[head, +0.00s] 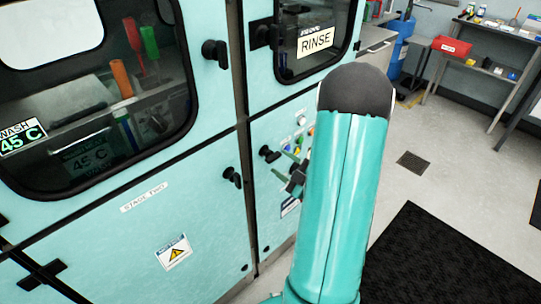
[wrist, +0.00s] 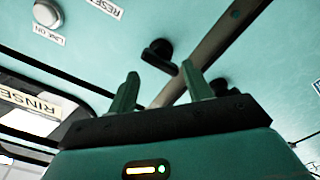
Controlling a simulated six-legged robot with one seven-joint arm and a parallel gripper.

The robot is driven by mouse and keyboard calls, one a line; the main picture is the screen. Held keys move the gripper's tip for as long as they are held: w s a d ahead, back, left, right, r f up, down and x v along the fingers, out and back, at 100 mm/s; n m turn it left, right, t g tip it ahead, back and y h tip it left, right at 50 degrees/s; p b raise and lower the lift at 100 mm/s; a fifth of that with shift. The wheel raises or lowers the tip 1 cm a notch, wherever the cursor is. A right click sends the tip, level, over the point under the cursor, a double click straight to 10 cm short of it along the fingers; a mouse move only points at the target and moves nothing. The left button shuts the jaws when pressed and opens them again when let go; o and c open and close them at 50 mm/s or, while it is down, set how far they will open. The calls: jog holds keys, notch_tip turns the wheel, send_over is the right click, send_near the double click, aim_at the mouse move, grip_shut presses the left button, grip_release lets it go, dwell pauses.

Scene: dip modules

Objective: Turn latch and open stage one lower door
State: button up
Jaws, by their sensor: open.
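My gripper (head: 279,162) is open and empty in front of the right-hand lower door (head: 268,208). Its two green fingers point at a black latch (head: 268,154) near that door's left edge. In the wrist view, the same latch (wrist: 158,50) lies beyond the gap between the fingertips (wrist: 160,70); whether they touch it I cannot tell. The door looks shut. No "stage one" label is readable; my arm hides part of this door.
Above are a "RINSE" window (head: 317,40) and a "WASH" window (head: 95,85). Buttons (head: 298,141) sit close to the gripper on the right-hand panel. A black mat (head: 450,260) and open floor lie to the right; a shelf with a red bin (head: 452,46) stands behind.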

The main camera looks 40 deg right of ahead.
aim_at(276, 159)
jog(key=w, duration=0.6)
jog(key=shift+a, duration=0.1)
grip_shut()
